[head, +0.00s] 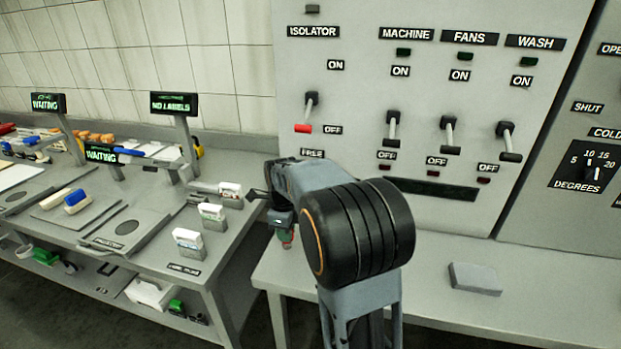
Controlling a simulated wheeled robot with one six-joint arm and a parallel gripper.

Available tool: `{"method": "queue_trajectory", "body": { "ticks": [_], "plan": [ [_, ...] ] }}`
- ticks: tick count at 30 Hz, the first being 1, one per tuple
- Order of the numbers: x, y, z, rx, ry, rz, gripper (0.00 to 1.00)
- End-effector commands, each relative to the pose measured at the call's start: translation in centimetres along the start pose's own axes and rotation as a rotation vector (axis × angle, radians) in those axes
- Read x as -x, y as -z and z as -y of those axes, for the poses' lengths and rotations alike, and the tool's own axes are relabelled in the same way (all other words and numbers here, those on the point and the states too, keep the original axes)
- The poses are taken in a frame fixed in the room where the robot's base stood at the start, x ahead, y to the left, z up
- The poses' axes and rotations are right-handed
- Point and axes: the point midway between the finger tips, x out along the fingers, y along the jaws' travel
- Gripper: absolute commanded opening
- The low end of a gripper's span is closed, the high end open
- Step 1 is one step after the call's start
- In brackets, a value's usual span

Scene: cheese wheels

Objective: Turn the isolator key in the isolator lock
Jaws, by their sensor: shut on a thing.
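The isolator lock is not visible; my arm covers the panel below that label. My gripper (284,226) points down over the left end of the panel's bench, away from the panel's labels. It is shut on a small red and green piece (288,239), which looks like the isolator key, but it is too small to be sure.
Three more levers, MACHINE (392,128), FANS (449,134) and WASH (508,141), point down by OFF labels. A grey block (475,278) lies on the bench (560,290). A cluttered labelling table (140,235) stands at left. The bench's right side is mostly clear.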

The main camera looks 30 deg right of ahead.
Motion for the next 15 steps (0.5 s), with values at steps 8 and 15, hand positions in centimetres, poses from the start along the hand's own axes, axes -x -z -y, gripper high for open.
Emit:
{"method": "queue_trajectory", "body": {
  "ticks": [8,15],
  "plan": [
    [0.02,0.0,0.0,0.0,0.0,0.0,0.0],
    [0.32,-0.01,0.01,0.0,0.0,0.0,0.0]
  ]
}}
